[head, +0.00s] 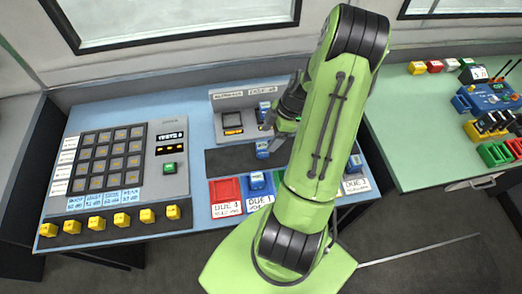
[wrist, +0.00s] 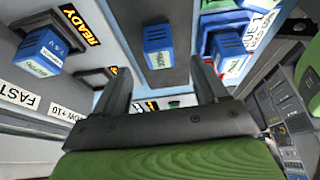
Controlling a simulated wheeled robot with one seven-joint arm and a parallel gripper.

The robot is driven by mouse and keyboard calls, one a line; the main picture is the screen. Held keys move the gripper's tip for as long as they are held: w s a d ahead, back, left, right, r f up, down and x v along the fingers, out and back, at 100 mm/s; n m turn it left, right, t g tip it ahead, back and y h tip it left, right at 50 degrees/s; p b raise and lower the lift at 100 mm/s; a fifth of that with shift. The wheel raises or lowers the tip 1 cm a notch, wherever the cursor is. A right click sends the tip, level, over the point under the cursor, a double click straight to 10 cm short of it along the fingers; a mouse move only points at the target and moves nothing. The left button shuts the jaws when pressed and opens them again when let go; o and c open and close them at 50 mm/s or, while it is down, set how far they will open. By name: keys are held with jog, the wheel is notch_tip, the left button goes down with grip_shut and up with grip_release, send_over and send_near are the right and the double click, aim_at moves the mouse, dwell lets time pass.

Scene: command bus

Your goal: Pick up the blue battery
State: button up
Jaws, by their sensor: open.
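Several blue batteries show. One blue battery (head: 262,149) stands by itself near the dark strip in the middle of the blue desk. Another (head: 264,107) is at the grey panel behind it, and one (head: 257,181) sits in a blue tray marked DUE 1. My gripper (head: 274,122) is open and empty beside the grey panel, partly hidden by my arm. In the wrist view a blue battery (wrist: 158,48) shows beyond and between the open fingers (wrist: 163,84), apart from them. Other blue batteries show at left (wrist: 40,50) and right (wrist: 230,50).
A red tray (head: 226,194) is left of the DUE 1 tray. A keypad console (head: 125,160) with yellow blocks (head: 96,222) along its front fills the desk's left. A green table (head: 420,140) at right holds coloured blocks and a blue device (head: 485,97).

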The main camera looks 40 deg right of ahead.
aim_at(264, 145)
jog(key=x, duration=0.7)
jog(key=shift+f, duration=0.25)
jog(key=shift+r, duration=0.1)
jog(key=c, duration=1.2)
